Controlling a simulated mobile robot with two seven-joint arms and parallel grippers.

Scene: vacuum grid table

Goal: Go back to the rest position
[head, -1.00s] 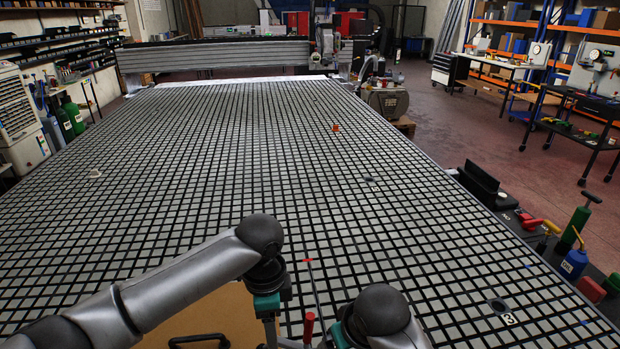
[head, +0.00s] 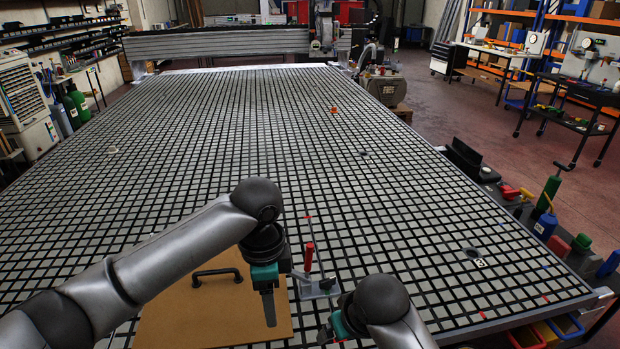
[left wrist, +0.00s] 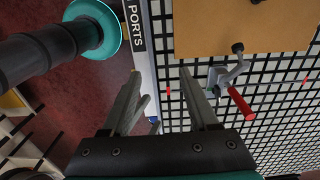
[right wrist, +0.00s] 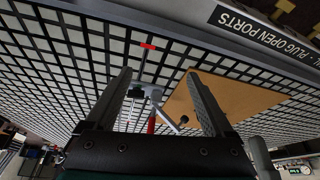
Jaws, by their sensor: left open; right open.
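My left gripper (head: 268,300) hangs over the tan board (head: 200,312), just left of a toggle clamp with a red handle (head: 309,256). In the left wrist view its two fingers (left wrist: 160,75) are apart with nothing between them. My right gripper (head: 338,325) is partly hidden by its own arm, low in the head view, right of the clamp's base. In the right wrist view its fingers (right wrist: 158,75) are apart and empty. The clamp (right wrist: 150,95) shows between those fingers in the picture, with the board (right wrist: 235,100) beside it.
The grid table (head: 200,150) is mostly bare. The board carries a black handle (head: 217,275). A small orange piece (head: 334,110) lies farther back. A gantry (head: 215,44) crosses the far end. Bottles and tools (head: 546,222) stand along the right edge.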

